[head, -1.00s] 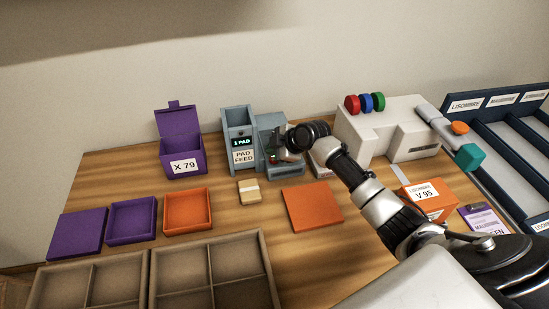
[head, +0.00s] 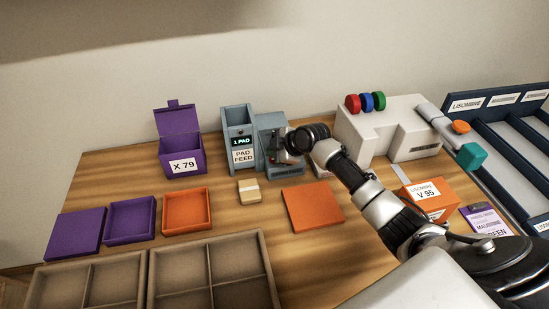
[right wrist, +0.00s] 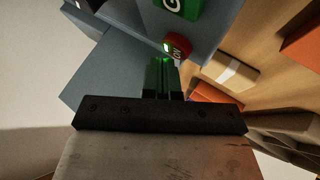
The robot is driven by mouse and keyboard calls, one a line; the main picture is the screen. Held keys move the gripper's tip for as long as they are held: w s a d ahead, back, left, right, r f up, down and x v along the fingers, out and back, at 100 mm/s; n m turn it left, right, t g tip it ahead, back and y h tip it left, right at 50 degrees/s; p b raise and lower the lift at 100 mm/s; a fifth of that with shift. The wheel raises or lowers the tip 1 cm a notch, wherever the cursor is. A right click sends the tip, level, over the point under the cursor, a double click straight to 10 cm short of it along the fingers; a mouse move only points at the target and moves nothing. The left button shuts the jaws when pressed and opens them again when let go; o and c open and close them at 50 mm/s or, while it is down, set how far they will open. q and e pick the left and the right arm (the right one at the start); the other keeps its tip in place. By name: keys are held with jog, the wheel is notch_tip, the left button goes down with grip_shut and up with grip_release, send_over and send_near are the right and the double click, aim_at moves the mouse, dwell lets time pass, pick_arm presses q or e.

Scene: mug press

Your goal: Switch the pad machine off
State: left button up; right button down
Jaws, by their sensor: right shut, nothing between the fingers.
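The pad machine (head: 238,130) is a blue-grey unit at the back of the table. Its display reads "1 PAD" and its label reads "PAD FEED". A lower blue-grey part (head: 268,122) stands at its right. My right gripper (head: 283,158) is in front of that part and hides some of it. In the right wrist view its fingers (right wrist: 163,76) are shut and empty, their tips close to a red button (right wrist: 179,44) with a small lit spot beside it. A green lettered piece (right wrist: 186,8) is above the red button. I cannot tell whether the fingertips touch the button. My left gripper is out of view.
A tan pad with a pale band (head: 249,191) lies in front of the machine, with an orange square (head: 312,208) to its right. A purple box (head: 181,156) stands left. A white press (head: 370,130) stands right, beyond my right arm. An orange box (head: 429,199) is near my arm.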

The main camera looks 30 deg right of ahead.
jog(key=shift+f, duration=0.35)
dwell(0.3)
jog(key=shift+r+p, duration=0.55)
jog(key=shift+r, duration=0.45)
notch_tip(320, 180, up, 6)
jog(key=p, duration=0.4)
jog(key=shift+p, duration=0.4)
jog(key=shift+f, duration=0.1)
